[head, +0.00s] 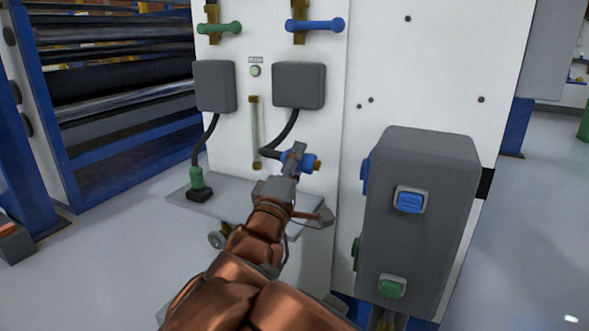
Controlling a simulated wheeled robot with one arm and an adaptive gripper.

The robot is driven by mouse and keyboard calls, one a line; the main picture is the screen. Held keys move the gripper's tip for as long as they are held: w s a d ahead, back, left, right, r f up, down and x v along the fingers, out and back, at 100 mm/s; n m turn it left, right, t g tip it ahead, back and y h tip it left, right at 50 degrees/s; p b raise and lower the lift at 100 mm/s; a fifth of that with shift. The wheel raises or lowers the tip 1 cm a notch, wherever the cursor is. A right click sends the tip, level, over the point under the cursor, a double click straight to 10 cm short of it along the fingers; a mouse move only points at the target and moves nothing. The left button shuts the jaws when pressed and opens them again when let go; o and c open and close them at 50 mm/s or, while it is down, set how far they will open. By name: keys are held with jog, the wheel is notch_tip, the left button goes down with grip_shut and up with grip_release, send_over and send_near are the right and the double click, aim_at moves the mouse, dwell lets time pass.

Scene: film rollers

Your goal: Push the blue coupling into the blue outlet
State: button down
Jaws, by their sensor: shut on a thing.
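The blue coupling (308,162) is held in my gripper (294,163) in front of the white panel, above the right side of the grey shelf. A brass-coloured tip shows at its right end, and a black hose runs from its left side. My gripper is shut on it and hides part of it. The blue outlet (410,201) is on the front of the grey box (447,235), to the right of and lower than the coupling. The coupling is apart from it.
A green coupling (196,178) stands on the grey shelf (240,187) at left. A green outlet (392,287) sits below the blue one. Blue (318,25) and green (220,28) valve handles are above. Open space separates the coupling and grey box.

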jog(key=shift+s+d+r+n+g+h, duration=0.25)
jog(key=shift+r+n+h, duration=0.2)
jog(key=shift+h, duration=0.25)
jog(key=s+d, duration=0.3)
jog(key=d, duration=0.3)
jog(key=shift+s+d, duration=0.15)
jog(key=shift+s, duration=0.15)
jog(key=shift+p, duration=1.8)
dwell(1.3)
jog(key=shift+s+d+b, duration=0.4)
jog(key=shift+d+b, duration=0.3)
jog(key=shift+b, duration=0.85)
dwell(0.4)
jog(key=c, duration=0.6)
grip_release()
jog(key=shift+w+a+p, duration=0.1)
jog(key=shift+a+p, duration=0.05)
jog(key=shift+p, duration=0.3)
jog(key=shift+w+a+f, duration=0.2)
jog(key=shift+w+a, duration=0.05)
jog(key=shift+a, duration=0.3)
